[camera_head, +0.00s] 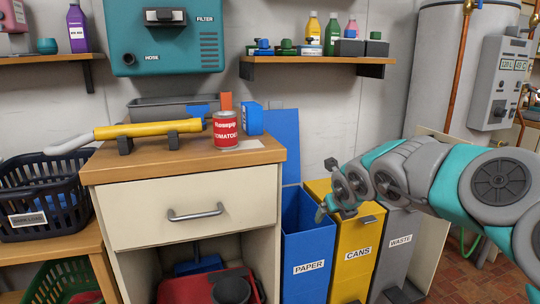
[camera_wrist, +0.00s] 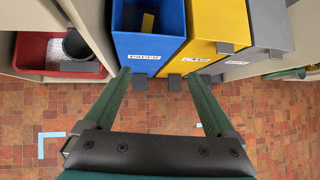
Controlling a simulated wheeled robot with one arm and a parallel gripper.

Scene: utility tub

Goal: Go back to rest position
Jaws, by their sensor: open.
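My gripper (camera_wrist: 158,76) is open and empty in the wrist view, its two green fingers spread wide above the brick floor. The bins lie beyond the fingertips there. In the head view my arm reaches in from the right, and the gripper (camera_head: 336,209) is in front of the paper and cans bins. Its fingers are small and partly hidden there. The blue paper bin (camera_head: 308,239), the yellow cans bin (camera_head: 356,244) and the grey waste bin (camera_head: 398,243) stand in a row.
A wooden-topped cabinet (camera_head: 182,204) stands left of the bins. On it are a red tomato can (camera_head: 225,130), a blue item (camera_head: 252,118) and a yellow-and-white tool (camera_head: 150,128). A shelf (camera_head: 311,62) hangs above. A water heater (camera_head: 450,50) stands at right. Brick floor (camera_wrist: 60,115) is open below.

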